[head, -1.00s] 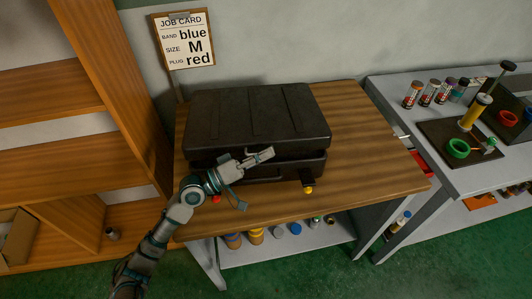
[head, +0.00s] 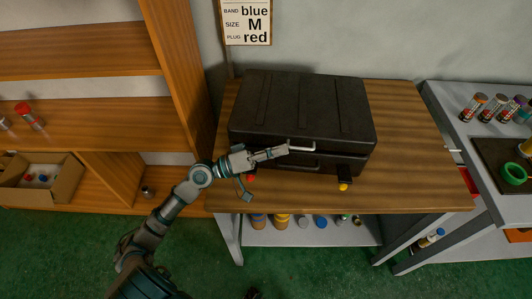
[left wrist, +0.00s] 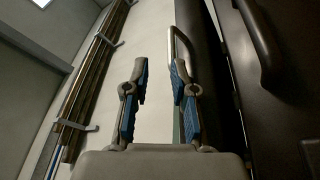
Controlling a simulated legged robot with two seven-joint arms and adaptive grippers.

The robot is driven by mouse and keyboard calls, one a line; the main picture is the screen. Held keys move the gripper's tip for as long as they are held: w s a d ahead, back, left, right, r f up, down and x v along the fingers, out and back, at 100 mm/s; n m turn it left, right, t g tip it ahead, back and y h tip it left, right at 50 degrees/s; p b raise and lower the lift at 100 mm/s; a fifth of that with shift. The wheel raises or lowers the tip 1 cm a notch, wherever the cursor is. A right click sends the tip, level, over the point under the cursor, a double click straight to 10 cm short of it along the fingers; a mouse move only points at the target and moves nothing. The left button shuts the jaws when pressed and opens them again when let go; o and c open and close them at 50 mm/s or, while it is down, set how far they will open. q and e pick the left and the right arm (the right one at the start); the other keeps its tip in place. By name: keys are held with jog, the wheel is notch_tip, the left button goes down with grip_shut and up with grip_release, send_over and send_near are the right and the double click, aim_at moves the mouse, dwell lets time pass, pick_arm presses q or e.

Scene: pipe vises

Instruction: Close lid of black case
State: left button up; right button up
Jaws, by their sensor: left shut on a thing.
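The black case (head: 330,164) stands on the wooden tabletop in the head view. Its ribbed lid (head: 300,103) lies down over the base, with a dark seam at the front; I cannot tell whether it is fully shut. My left gripper (head: 284,150) is at the lid's front edge, shut on the silver lid handle (head: 302,148). In the left wrist view, the handle (left wrist: 179,45) shows beside the right finger of my gripper (left wrist: 158,72). A dark case handle (left wrist: 258,40) is farther right. My right gripper is not in view.
Wooden shelves (head: 90,126) stand left, a grey bench (head: 465,130) right. Jars (head: 282,220) sit on the lower shelf. The tabletop (head: 415,150) right of the case is clear.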

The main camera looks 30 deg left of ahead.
pick_arm(q)
jog(key=v, duration=0.4)
jog(key=shift+s+a+f, duration=0.1)
jog(key=shift+a, duration=0.15)
jog(key=shift+d, duration=0.1)
